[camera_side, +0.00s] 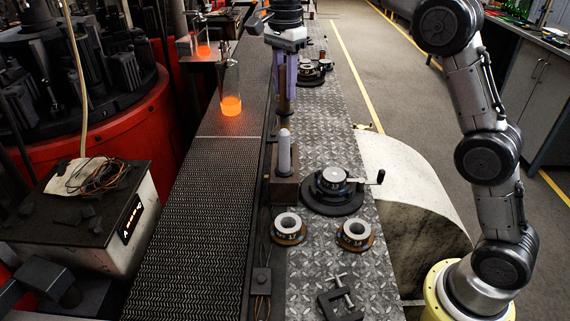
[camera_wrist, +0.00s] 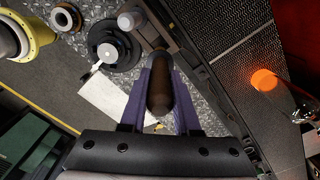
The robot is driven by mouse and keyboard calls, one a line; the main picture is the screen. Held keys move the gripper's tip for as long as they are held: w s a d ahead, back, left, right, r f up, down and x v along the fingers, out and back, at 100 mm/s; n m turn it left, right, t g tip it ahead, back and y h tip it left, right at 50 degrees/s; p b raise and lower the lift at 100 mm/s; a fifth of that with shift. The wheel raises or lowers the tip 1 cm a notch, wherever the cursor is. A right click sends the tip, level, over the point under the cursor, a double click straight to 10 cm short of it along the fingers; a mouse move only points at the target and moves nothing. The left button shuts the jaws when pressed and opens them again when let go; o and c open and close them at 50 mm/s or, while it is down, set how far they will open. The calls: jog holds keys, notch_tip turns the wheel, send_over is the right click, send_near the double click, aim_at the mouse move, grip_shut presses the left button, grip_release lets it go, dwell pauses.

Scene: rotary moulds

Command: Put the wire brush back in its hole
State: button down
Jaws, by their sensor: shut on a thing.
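My gripper (camera_side: 286,92), with purple fingers, is shut on the brown wooden handle of the wire brush (camera_side: 286,108). The brush hangs roughly upright, and no bristles can be made out. In the wrist view the brush (camera_wrist: 159,88) is a brown rounded shape between both fingers (camera_wrist: 160,75). A dark block (camera_side: 284,190) stands on the metal plate, nearer the side camera than my gripper. A grey round-topped peg (camera_side: 284,152) stands upright in it. The brush appears apart from the block. I cannot make out an empty hole.
A round dark mould with a crank (camera_side: 332,190) is right of the block. Two ring-shaped parts (camera_side: 289,226) and (camera_side: 355,234) and a clamp (camera_side: 340,298) lie nearer. A dark mesh conveyor (camera_side: 190,230) runs at left, with a glowing glass piece (camera_side: 231,104).

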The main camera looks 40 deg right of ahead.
aim_at(285, 123)
notch_tip(285, 123, down, 10)
jog(key=shift+f, duration=0.1)
dwell(0.4)
jog(key=shift+f, duration=0.1)
jog(key=shift+f, duration=0.25)
jog(key=c, duration=0.6)
grip_release()
jog(key=shift+c, duration=0.2)
